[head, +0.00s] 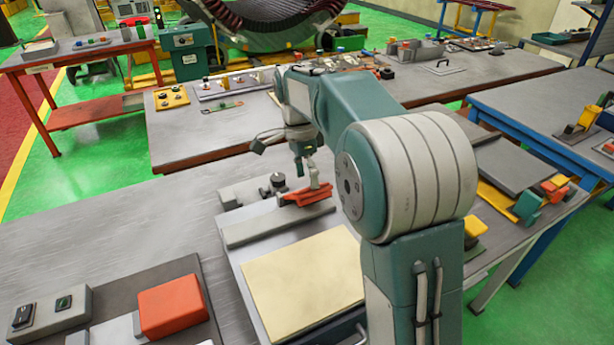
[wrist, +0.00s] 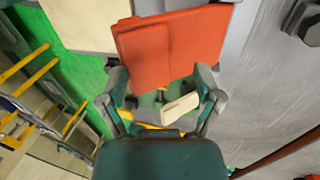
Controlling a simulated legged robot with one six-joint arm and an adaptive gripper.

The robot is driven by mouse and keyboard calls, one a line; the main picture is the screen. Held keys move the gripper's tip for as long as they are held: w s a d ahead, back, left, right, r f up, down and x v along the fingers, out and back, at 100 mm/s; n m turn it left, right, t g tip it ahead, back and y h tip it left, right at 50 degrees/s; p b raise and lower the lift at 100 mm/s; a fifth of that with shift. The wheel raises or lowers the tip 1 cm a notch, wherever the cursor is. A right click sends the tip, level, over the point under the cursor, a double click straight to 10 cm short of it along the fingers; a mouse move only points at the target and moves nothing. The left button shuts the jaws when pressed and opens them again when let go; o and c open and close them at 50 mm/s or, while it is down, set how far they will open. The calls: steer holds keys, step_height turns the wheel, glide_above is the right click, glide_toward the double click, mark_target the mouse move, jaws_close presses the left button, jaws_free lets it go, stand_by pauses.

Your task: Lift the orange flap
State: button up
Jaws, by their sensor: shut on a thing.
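The orange flap (head: 306,196) is at the back of a grey fixture in the head view, seen at a shallow angle. In the wrist view, it is a broad orange plate (wrist: 170,48) in front of my gripper. My gripper (head: 308,178) is just above and behind the flap in the head view. In the wrist view, its two fingers (wrist: 163,92) stand either side of the flap's near edge, and it is shut on the flap. A pale piece (wrist: 180,108) shows between the fingers. I cannot tell whether the flap is clear of the fixture.
A cream sheet (head: 303,280) lies on the fixture in front of the flap. A black knob (head: 277,182) stands close left of it. An orange block (head: 172,305) and a switch box (head: 50,312) are at the front left. The grey bench (head: 110,220) is clear at left.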

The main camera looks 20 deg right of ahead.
steer(key=shift+w+f, duration=0.15)
steer(key=shift+f, duration=0.1)
steer(key=o, duration=1)
steer(key=shift+o, duration=0.2)
steer(key=shift+w, duration=0.15)
steer(key=shift+w+a+r, duration=0.15)
steer(key=shift+w+r, duration=0.3)
steer(key=shift+w, duration=0.05)
steer(key=w+a+r, duration=0.1)
steer(key=w+r, duration=0.6)
steer(key=r, duration=0.1)
steer(key=shift+a+r, duration=0.2)
steer(key=shift+r, duration=0.05)
